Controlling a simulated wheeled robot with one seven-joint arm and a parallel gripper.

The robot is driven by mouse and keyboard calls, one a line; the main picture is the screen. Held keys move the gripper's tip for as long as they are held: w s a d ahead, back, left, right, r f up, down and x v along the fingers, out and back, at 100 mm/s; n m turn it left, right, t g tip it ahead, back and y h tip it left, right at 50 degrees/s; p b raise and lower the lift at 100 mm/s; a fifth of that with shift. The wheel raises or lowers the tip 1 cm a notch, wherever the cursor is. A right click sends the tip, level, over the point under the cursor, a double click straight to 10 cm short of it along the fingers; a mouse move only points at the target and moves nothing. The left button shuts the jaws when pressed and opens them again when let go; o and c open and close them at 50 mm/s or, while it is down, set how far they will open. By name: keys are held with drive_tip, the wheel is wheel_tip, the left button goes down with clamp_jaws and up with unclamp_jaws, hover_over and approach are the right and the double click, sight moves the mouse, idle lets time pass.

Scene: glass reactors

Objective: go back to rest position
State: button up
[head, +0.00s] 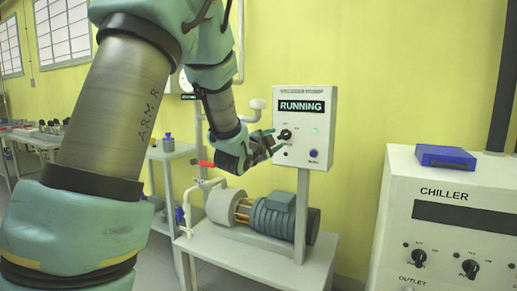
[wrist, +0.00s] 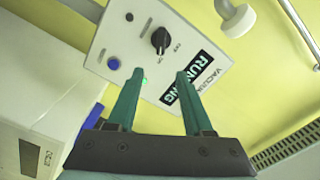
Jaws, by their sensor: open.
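My gripper (head: 272,143) is open and empty in front of the vacuum pump control box (head: 316,108). In the wrist view my gripper (wrist: 155,95) shows its two green fingers apart, pointing at the same control box (wrist: 127,45). The box has a display (head: 301,106) reading RUNNING, a lit green light (head: 314,130), a black knob (head: 285,134) and a blue button (head: 313,154). In the wrist view the knob (wrist: 160,40) lies beyond the fingertips, and no finger is around it.
The pump (head: 272,214) sits on a white table (head: 255,257) below my gripper, with a red-handled valve (head: 206,164) beside it. The chiller (head: 450,200) stands at the right with a blue box (head: 446,157) on top. Shelves with glassware (head: 165,150) stand behind at the left.

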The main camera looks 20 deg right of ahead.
drive_tip(key=w+a+f+n+y, duration=0.1)
drive_tip(key=a+f+n+y, duration=0.35)
drive_tip(key=a, duration=0.45)
drive_tip(key=s+a+f+n+g+y, duration=0.35)
drive_tip(key=s+a+f+n, duration=0.3)
drive_tip(key=a, duration=0.35)
drive_tip(key=s+a+f+n+g+y, duration=0.3)
drive_tip(key=s+a+f+n+g, duration=0.15)
drive_tip(key=s+a+f, duration=0.4)
drive_tip(key=s+a+n+g+y, duration=0.1)
drive_tip(key=s+a+n+g, duration=0.3)
drive_tip(key=s+a, duration=0.3)
wheel_tip(320, 180, up, 13)
drive_tip(key=d+p, duration=0.1)
drive_tip(key=p, duration=1.2)
drive_tip(key=shift+s+d, duration=0.2)
drive_tip(key=shift+s, duration=0.2)
drive_tip(key=shift+o, duration=0.2)
